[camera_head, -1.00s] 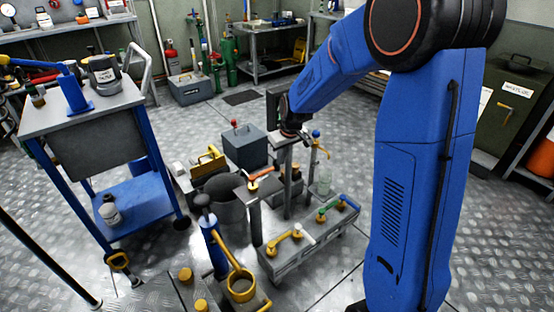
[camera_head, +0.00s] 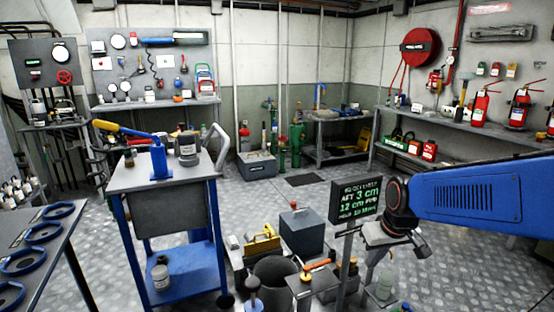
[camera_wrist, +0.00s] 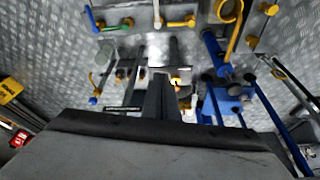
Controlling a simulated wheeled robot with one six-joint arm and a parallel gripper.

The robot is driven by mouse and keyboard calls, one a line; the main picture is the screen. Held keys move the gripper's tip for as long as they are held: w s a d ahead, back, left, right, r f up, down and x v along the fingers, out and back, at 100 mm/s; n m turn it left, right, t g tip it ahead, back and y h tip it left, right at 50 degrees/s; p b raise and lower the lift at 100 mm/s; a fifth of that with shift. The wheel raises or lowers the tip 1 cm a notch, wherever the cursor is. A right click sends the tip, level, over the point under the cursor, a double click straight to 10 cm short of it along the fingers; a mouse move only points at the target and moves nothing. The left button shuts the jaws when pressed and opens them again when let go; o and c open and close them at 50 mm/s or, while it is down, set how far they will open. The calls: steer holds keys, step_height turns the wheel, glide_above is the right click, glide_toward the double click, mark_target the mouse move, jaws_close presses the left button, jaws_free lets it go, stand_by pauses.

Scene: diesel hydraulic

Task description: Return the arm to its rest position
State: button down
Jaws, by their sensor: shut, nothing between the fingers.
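My arm reaches in from the right edge of the head view as a blue link (camera_head: 480,195) with a dark wrist joint (camera_head: 400,203). The end of the arm hangs below the wrist, just right of a post with a dark display (camera_head: 356,201). In the wrist view my gripper (camera_wrist: 165,88) shows as dark fingers, shut and empty, above the floor fittings. The wide dark body of the wrist fills the bottom of that view. Whether the arm touches the post cannot be told.
A cart (camera_head: 165,180) with a blue lower shelf stands left of centre. A grey box (camera_head: 301,232), a bucket (camera_head: 275,277) and an orange-handled valve (camera_head: 316,264) stand near the post. Shelves with extinguishers (camera_head: 480,105) line the right wall. Open plate floor (camera_head: 240,195) lies behind.

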steer(key=s+d+r+m, duration=0.1)
steer(key=s, duration=0.9)
steer(key=s+d+r+m, duration=0.1)
steer(key=s+d, duration=0.1)
steer(key=s, duration=0.8)
steer(key=shift+s+r+t+h, duration=0.2)
steer(key=shift+s+t+h, duration=0.2)
steer(key=shift+a, duration=0.1)
